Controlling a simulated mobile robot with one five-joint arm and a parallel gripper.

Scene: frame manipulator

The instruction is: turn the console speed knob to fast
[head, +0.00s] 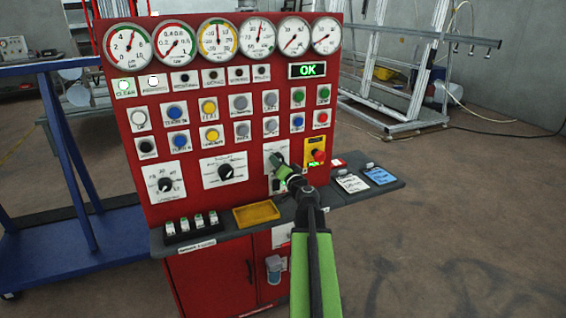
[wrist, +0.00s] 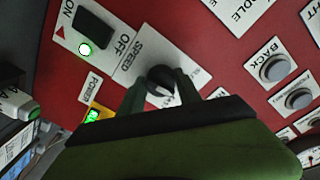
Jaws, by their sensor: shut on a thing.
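The black speed knob (wrist: 160,76) sits on a white plate marked SPEED (wrist: 134,58) in the wrist view. My gripper (wrist: 161,88) has one dark finger on each side of the knob and is shut on it. A pale mark shows on the knob's near side; its exact setting cannot be read, and no "fast" marking is legible. In the head view my gripper (head: 282,170) reaches the lower right of the red console (head: 205,143). It covers the knob there, and only part of the white plate (head: 276,147) shows.
A black switch (wrist: 92,29) with a lit green lamp is near the knob. A red emergency button (head: 319,156) on yellow is close to the right of my gripper. Two other dial knobs (head: 225,172) (head: 165,185) are to the left. A yellow tray (head: 256,214) lies on the ledge below.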

